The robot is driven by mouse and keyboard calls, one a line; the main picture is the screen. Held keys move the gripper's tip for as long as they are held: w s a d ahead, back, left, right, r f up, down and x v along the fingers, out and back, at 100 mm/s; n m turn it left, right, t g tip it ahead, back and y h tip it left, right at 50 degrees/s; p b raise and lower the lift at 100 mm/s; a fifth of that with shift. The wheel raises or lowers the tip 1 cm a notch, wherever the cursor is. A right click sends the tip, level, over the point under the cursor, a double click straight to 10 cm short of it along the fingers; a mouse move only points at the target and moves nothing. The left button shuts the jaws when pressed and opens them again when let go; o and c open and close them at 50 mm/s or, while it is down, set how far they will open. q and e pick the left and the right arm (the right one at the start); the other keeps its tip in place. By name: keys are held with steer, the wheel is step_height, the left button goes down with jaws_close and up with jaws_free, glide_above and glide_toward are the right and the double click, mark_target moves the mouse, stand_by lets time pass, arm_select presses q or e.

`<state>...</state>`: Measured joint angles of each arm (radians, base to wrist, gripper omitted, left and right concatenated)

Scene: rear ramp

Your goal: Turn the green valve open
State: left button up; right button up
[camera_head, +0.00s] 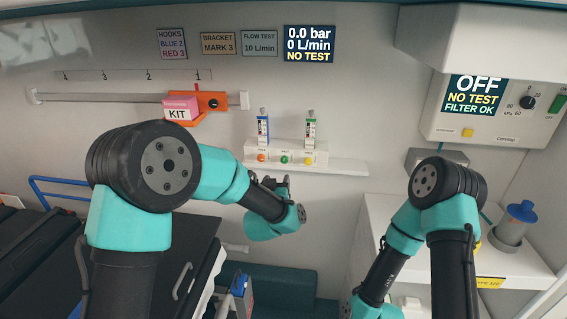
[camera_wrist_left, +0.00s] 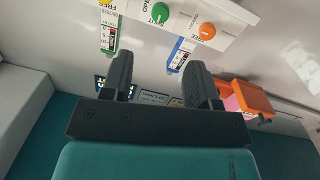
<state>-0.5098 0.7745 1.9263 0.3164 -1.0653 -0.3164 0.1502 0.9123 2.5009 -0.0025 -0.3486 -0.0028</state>
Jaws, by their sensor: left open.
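The green valve (camera_head: 284,159) is a round knob in the middle of a white panel, between an orange knob (camera_head: 262,157) and a yellow knob (camera_head: 307,160). In the left wrist view the green valve (camera_wrist_left: 160,12) is at the top, beyond the fingertips. My left gripper (camera_head: 276,181) is just below the panel in the head view, partly hidden by its own wrist. In the left wrist view the left gripper (camera_wrist_left: 158,75) is open, with nothing between its fingers, and apart from the valve. My right gripper is out of view below the head picture's edge.
Blue-labelled (camera_head: 263,128) and green-labelled (camera_head: 310,130) flow tubes stand above the panel. An orange bracket (camera_head: 212,101) with a pink KIT box (camera_head: 180,110) sits on the wall rail to the left. The flow display (camera_head: 308,43) reads 0 L/min, NO TEST. A white cabinet is at right.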

mark_target(284, 160)
arm_select(q)
steer(key=x, duration=1.2)
steer(key=shift+w, duration=0.1)
steer(key=shift+c, duration=0.4)
steer(key=c, duration=0.8)
steer(key=shift+c, duration=0.2)
